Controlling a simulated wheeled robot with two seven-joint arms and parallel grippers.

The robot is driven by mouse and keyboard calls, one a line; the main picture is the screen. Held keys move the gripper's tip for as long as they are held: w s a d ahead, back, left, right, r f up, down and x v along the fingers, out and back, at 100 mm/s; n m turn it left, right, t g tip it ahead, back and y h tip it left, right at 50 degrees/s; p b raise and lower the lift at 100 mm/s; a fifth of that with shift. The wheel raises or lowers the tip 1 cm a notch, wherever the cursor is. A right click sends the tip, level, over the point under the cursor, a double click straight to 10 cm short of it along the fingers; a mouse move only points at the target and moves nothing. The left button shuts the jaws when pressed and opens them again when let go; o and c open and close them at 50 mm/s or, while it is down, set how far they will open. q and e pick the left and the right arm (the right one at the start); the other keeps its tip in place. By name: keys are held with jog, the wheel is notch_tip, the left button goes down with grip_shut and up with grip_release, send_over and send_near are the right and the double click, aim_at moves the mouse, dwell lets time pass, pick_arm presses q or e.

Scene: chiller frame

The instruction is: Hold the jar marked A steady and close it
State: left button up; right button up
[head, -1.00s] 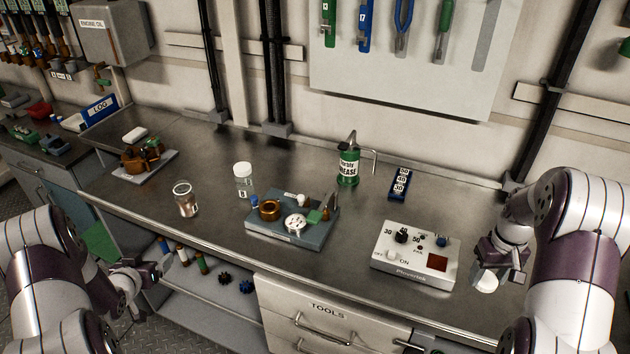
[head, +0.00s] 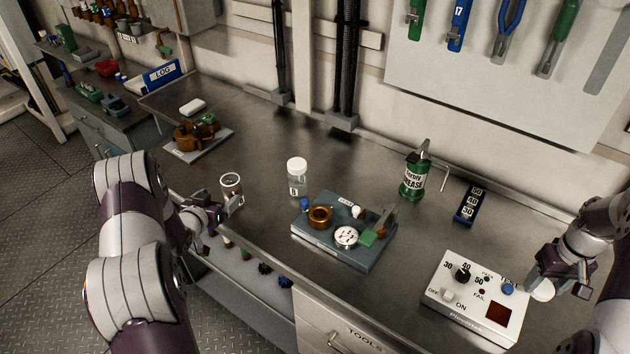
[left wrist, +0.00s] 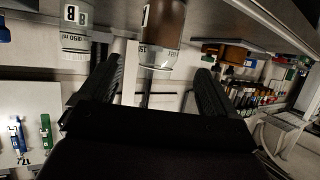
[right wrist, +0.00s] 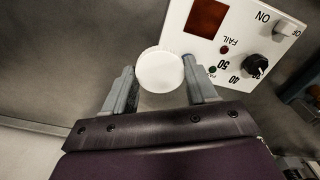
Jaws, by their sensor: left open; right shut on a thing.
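An open glass jar with brown contents (head: 231,187) stands near the bench's front edge. Its marking is not fully readable. My left gripper (head: 220,207) is open beside it, and in the left wrist view the jar (left wrist: 164,30) appears between the spread fingers, not clasped. A second jar with a white lid (head: 297,178) stands to the right; the left wrist view shows a B on it (left wrist: 75,25). My right gripper (head: 553,284) is shut on a round white lid (right wrist: 160,70), held beside the control box, away from the open jar.
A blue-grey tray (head: 320,250) with small parts lies right of the jars. A brown part on a plate (head: 197,135) is behind left.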

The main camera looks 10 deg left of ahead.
aim_at(227, 191)
pick_arm(q)
jog(key=x, duration=0.3)
jog(key=shift+r+p, duration=0.15)
jog(key=shift+p, duration=0.15)
pick_arm(e)
jog(key=shift+r, duration=0.6)
pick_arm(q)
jog(key=shift+w+f, duration=0.2)
jog(key=shift+w, duration=0.1)
pick_arm(e)
jog(key=shift+s+r, duration=0.15)
jog(key=shift+s, duration=0.05)
pick_arm(q)
jog(key=shift+w, duration=0.1)
pick_arm(e)
jog(key=shift+w, duration=0.1)
pick_arm(q)
jog(key=shift+w+p, duration=0.3)
pick_arm(e)
jog(key=shift+r, duration=0.2)
pick_arm(q)
jog(key=p+x, duration=0.1)
jog(key=x, duration=0.3)
jog(key=shift+d, duration=0.1)
pick_arm(e)
jog(key=shift+r, duration=0.75)
pick_arm(q)
jog(key=shift+w+f, duration=0.3)
jog(key=shift+w, duration=0.05)
